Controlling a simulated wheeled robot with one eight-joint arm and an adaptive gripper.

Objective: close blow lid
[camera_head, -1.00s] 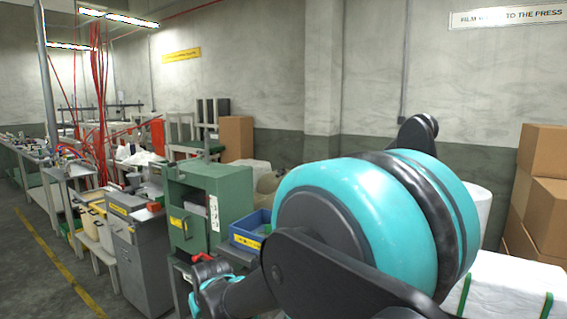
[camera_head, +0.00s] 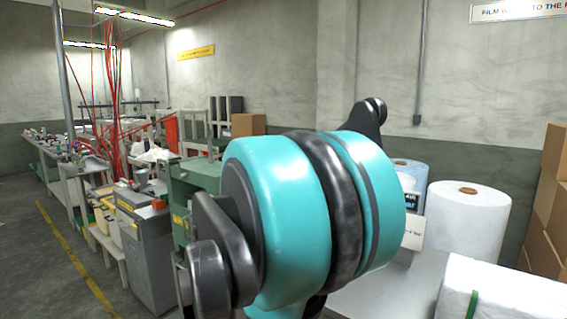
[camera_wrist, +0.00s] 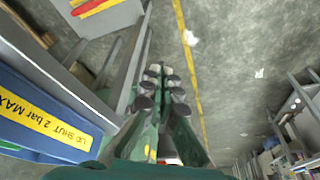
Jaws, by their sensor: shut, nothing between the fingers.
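In the wrist view, a blue box (camera_wrist: 40,110) stands at the left edge. It bears a yellow label (camera_wrist: 40,122) that reads "LID SHUT 2 bar MAX", seen upside down. Only part of the box shows, and I cannot tell how its lid stands. My gripper (camera_wrist: 163,72) is in the lower middle of the wrist view, to the right of the box and apart from its label. Its fingers are close together and hold nothing. In the head view my own arm hides the box and the gripper.
A green cabinet (camera_head: 180,190) and a grey cabinet (camera_head: 146,255) stand at the left. White film rolls (camera_head: 468,222) and cardboard boxes (camera_head: 548,225) are at the right. A white block (camera_head: 500,290) is in the right foreground. Floor beside the yellow line (camera_head: 75,260) is clear.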

